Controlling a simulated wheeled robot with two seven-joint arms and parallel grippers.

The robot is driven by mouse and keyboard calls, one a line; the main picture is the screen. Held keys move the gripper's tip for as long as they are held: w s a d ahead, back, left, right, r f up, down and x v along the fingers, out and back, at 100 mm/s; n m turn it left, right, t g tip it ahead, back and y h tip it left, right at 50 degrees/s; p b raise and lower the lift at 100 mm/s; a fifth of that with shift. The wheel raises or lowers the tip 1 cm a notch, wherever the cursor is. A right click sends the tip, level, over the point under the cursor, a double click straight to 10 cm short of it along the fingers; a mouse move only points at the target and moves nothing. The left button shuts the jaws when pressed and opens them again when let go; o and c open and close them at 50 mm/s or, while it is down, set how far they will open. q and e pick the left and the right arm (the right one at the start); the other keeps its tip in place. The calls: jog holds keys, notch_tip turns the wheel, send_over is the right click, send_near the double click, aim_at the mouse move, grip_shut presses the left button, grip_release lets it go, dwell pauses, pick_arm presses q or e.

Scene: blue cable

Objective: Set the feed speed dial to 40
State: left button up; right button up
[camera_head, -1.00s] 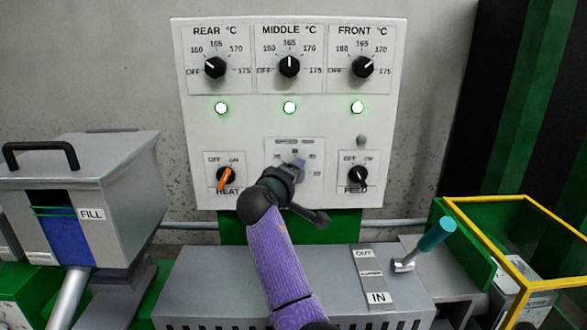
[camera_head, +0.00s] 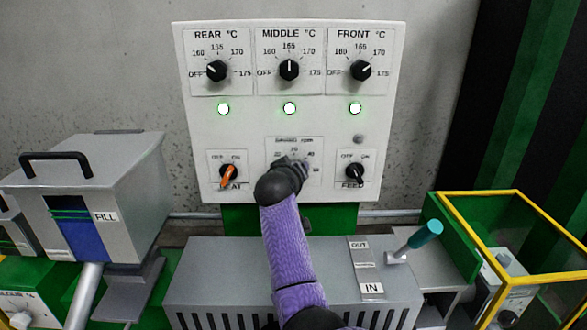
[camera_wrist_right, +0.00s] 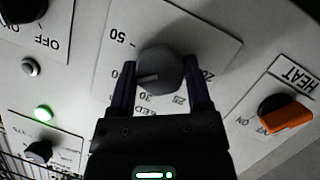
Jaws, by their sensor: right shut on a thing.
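The feed speed dial (camera_wrist_right: 160,68) is a grey round knob on a white plate with printed numbers. My right gripper (camera_wrist_right: 160,82) is shut on the dial, with one dark finger on each side of it. The dial's pale mark points left in the right wrist view, toward the left finger. The numbers 50, 30, 25 and 20 show around it; that finger covers part of the scale, so the exact reading cannot be told. In the head view my right gripper (camera_head: 290,172) hides most of the dial. My left gripper is out of view.
The orange HEAT switch (camera_head: 229,175) and black FEED switch (camera_head: 354,173) flank the dial. Three black temperature knobs and three lit green lamps sit above. A teal-handled lever (camera_head: 424,235) and a yellow-framed guard (camera_head: 515,195) stand at right, a grey hopper (camera_head: 90,190) at left.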

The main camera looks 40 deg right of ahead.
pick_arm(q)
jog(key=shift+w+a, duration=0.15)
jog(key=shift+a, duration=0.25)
pick_arm(e)
jog(key=shift+f, duration=0.15)
jog(key=o, duration=1.3)
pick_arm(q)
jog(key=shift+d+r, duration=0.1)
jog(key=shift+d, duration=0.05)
